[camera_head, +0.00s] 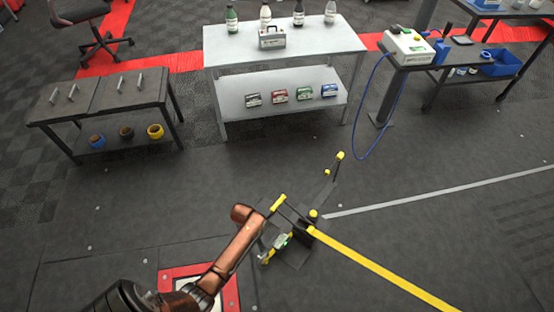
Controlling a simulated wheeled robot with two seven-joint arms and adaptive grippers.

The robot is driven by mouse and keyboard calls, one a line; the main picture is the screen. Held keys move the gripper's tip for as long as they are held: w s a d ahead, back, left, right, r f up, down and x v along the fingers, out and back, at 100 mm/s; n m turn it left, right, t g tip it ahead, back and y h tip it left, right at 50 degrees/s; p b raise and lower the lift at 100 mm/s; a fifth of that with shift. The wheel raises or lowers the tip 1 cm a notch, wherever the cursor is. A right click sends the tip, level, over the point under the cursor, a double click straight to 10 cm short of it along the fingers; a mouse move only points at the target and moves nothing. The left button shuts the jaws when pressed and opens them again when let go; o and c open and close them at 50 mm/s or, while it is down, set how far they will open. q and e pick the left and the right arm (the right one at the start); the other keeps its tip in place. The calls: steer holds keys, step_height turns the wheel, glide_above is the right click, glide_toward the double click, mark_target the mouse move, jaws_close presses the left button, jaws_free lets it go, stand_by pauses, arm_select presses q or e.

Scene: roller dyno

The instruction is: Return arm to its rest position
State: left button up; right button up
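My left arm, copper and black, comes in from the bottom left. Its end reaches the low equipment on the floor at the lower middle. My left gripper (281,242) seems to be the small grey part with a green light there. It is too small and cluttered to tell whether its fingers are open or shut, or whether they touch anything. A thin dark arm with a yellow tip (340,156) rises at a slant just behind. A yellow-capped dark post (313,215) stands beside the gripper. My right gripper is out of view.
A long yellow bar (385,272) runs to the lower right. A red-framed floor plate (172,275) lies under my arm. Behind stand a pale table (285,53) with bottles and a case, a dark bench (105,92) and a side table with a blue cable (357,140). The floor between is clear.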

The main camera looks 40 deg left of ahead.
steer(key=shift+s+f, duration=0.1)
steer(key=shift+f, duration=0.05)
